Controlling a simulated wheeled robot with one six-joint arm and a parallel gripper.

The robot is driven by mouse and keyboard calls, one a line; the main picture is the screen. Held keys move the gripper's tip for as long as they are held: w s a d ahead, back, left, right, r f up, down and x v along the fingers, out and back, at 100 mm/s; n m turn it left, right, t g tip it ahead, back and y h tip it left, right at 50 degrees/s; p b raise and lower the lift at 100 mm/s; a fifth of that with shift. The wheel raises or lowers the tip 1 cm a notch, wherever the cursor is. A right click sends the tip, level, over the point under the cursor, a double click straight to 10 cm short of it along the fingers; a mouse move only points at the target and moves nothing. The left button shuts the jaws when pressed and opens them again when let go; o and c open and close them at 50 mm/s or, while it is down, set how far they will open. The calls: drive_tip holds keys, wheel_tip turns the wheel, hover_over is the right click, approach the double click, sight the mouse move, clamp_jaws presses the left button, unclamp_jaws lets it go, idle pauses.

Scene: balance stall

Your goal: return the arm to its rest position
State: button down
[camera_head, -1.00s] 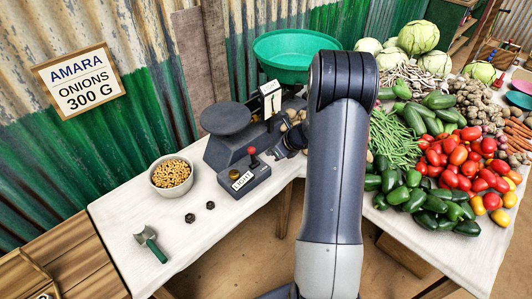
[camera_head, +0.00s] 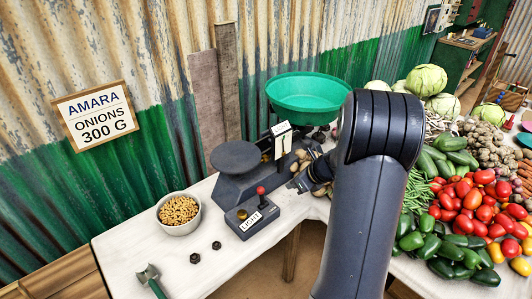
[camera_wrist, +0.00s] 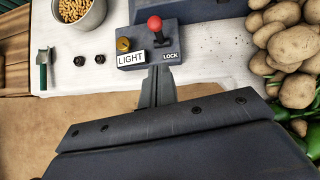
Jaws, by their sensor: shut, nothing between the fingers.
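My arm fills the centre-right of the head view, and my gripper (camera_head: 298,183) reaches left beside the balance. In the wrist view my gripper (camera_wrist: 157,88) is shut and empty, its fingers just in front of the dark control box (camera_wrist: 148,47) in the picture. I cannot tell whether they touch it. The box carries a red-knobbed lever, a brass knob and the words LIGHT and LOCK. The balance (camera_head: 235,188) has a dark flat plate (camera_head: 236,156) on the left and a green pan (camera_head: 308,95) on the right.
Potatoes (camera_wrist: 292,48) lie close right of my gripper. A bowl of yellowish pieces (camera_head: 179,212), two dark nuts (camera_head: 205,251) and a green-handled scoop (camera_head: 150,280) stand on the white table (camera_head: 232,268). Vegetables crowd the right, including tomatoes (camera_head: 470,205). A sign (camera_head: 94,115) reads AMARA ONIONS 300 G.

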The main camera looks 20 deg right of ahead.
drive_tip(key=w+a+f+b, duration=0.1)
drive_tip(key=w+f+b, duration=0.1)
drive_tip(key=f, duration=0.3)
drive_tip(key=w+a+f+t+b, duration=0.1)
drive_tip(key=w+a+f+b, duration=0.1)
drive_tip(key=w+f+b, duration=0.1)
wheel_tip(320, 180, down, 2)
drive_tip(key=shift+a+f+y+b, duration=0.1)
drive_tip(key=shift+a+y+b, duration=0.1)
drive_tip(key=shift+y+b, duration=0.3)
drive_tip(key=f+t+b, duration=0.1)
drive_tip(key=b, duration=0.4)
drive_tip(key=shift+a+t, duration=0.1)
drive_tip(key=shift+t, duration=0.3)
drive_tip(key=t+b, duration=0.1)
drive_tip(key=b, duration=0.2)
drive_tip(key=shift+s+f+y+b, duration=0.15)
drive_tip(key=shift+s+y+b, duration=0.2)
drive_tip(key=shift+y+b, duration=0.05)
drive_tip(key=shift+s, duration=0.1)
drive_tip(key=shift+r, duration=0.25)
